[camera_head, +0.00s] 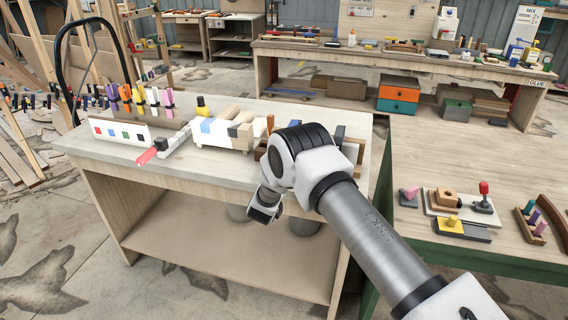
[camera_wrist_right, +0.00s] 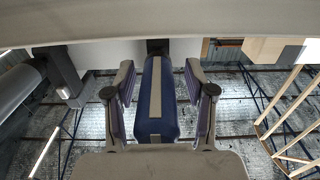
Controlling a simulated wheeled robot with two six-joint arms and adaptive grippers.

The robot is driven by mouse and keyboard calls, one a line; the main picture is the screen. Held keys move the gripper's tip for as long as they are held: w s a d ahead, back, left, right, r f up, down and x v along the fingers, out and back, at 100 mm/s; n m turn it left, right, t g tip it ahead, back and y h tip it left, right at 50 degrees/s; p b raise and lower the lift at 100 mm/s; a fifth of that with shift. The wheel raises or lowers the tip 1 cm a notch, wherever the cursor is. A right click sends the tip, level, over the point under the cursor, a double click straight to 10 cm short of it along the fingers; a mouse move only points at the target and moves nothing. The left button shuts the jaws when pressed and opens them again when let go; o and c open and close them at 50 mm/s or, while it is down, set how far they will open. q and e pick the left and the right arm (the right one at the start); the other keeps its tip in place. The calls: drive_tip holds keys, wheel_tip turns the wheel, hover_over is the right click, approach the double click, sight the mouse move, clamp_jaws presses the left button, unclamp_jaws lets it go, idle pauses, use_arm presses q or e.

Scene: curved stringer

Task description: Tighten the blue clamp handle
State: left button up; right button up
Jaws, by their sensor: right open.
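My right gripper (camera_wrist_right: 158,76) has its two fingers apart in the right wrist view. A blue bar-shaped handle with a tan strip (camera_wrist_right: 155,97), apparently the blue clamp handle, lies between them. A narrow gap shows on each side, and I cannot tell whether a pad touches it. The handle's far end meets a dark piece under a pale edge. In the head view, my right arm reaches to the front edge of the workbench (camera_head: 180,171), with its wrist end just below the top. The blue handle cannot be made out there. My left gripper is out of view.
Clamps with orange, purple and yellow handles (camera_head: 126,97) stand at the bench's back left. A side table (camera_head: 420,150) stands right. The floor in front is clear.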

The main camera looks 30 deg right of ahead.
drive_tip(key=shift+d, duration=0.1)
clamp_jaws()
drive_tip(key=shift+f, duration=0.1)
